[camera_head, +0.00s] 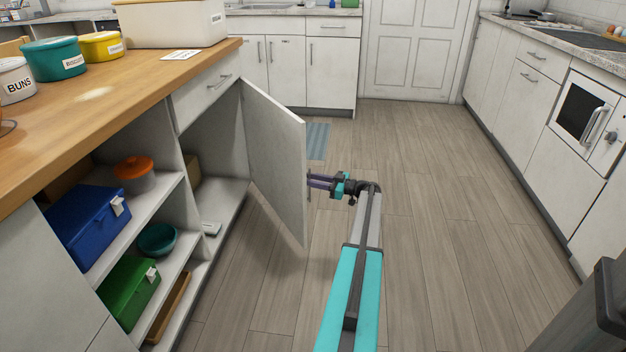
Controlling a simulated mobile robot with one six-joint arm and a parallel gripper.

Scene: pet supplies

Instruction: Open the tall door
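The tall door (275,150) is a white cabinet door under the wooden counter. It stands swung well out from the cabinet, attached at its far left edge, with its inner face toward me. A dark piece, possibly part of the handle, shows at that edge by the fingertips. The door's outer face is hidden, so I cannot tell whether the fingers grip the handle.
The opened compartment (222,195) holds a few small items. A blue mat (318,140) lies behind the door. The wooden floor (440,200) is clear to the right, up to the right-hand cabinets.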

